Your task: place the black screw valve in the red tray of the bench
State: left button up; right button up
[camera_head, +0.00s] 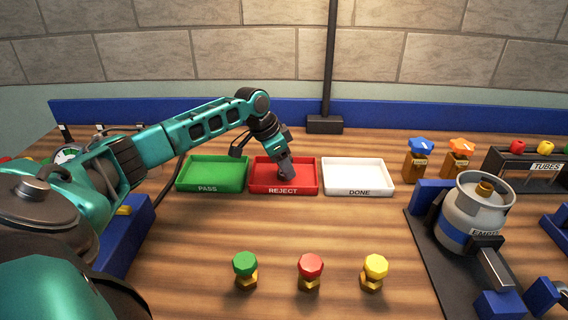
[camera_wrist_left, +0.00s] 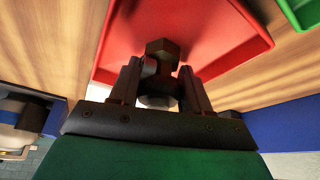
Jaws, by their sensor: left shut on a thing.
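The red tray (camera_head: 258,187), labelled REJECT, stands between the green and white trays on the bench. My left gripper (camera_head: 286,166) reaches down over it from the left. In the left wrist view my left gripper (camera_wrist_left: 160,90) is shut on the black screw valve (camera_wrist_left: 162,50), whose dark hexagonal end shows beyond the fingers. The red tray (camera_wrist_left: 225,45) lies behind the valve in that view. I cannot tell whether the valve touches the tray floor. The valve is mostly hidden by the gripper in the head view. My right gripper is not in view.
The green PASS tray (camera_head: 213,174) and white DONE tray (camera_head: 358,176) flank the red one. Green (camera_head: 245,264), red (camera_head: 310,266) and yellow (camera_head: 375,267) capped valves stand in front. A gas cylinder (camera_head: 473,215) stands at the right. The wood between trays and front valves is clear.

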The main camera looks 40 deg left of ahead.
pick_arm(q)
jog(key=o, duration=1.3)
jog(key=shift+c, duration=0.2)
jog(key=v, duration=1.2)
jog(key=shift+p, duration=0.35)
